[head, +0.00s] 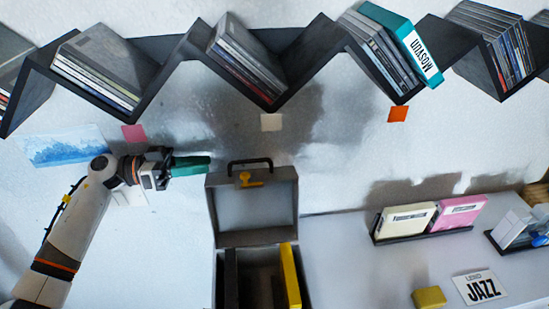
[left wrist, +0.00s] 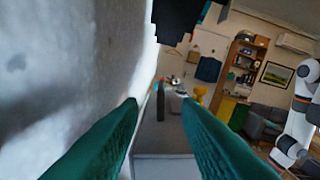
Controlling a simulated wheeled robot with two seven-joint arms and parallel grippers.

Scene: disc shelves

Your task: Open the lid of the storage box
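The grey storage box (head: 308,278) stands low in the middle of the head view. Its lid (head: 293,215) is raised and stands upright at the back, with a black handle (head: 250,162) and a yellow latch (head: 251,180) at its top edge. A yellow item (head: 290,275) and dark items show inside. My left gripper (head: 208,165) has green fingers and is just left of the lid's upper edge, near the handle. In the left wrist view the fingers (left wrist: 158,101) are apart with nothing held between them. My right gripper does not show.
A zigzag black shelf (head: 185,62) with several discs runs along the wall above. On the counter (head: 340,265) to the right are a rack with a cream case (head: 404,220) and a pink case (head: 460,212), a JAZZ card (head: 480,288) and a yellow block (head: 429,297).

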